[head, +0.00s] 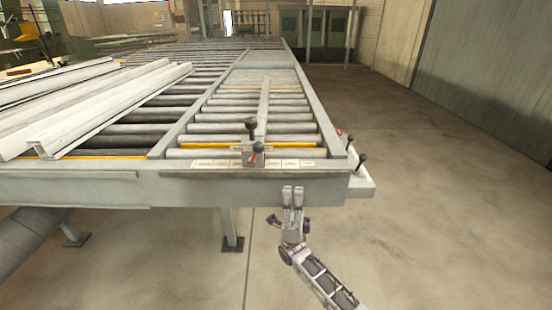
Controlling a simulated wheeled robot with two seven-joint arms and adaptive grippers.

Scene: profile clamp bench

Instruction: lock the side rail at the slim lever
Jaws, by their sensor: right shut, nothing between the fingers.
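A roller bench (210,187) fills the middle. A narrow grey rail (263,105) lies across its rollers and runs away from me. At its near end stand a black-knobbed lever (251,127) and a second dark knob (258,148) with a bit of red. At the bench's right front corner stand two thin black-knobbed levers, one nearer (361,163) and one farther (349,142). I cannot tell for sure which one is the slim lever. My right gripper (293,189) is shut and empty at the bench's front edge, left of the corner levers. My left gripper is out of view.
Long pale profiles (110,108) lie on the rollers at the left. A labelled strip (215,163) runs along the front edge. The floor (440,200) right of the bench is clear, with a grey wall (490,70) beyond.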

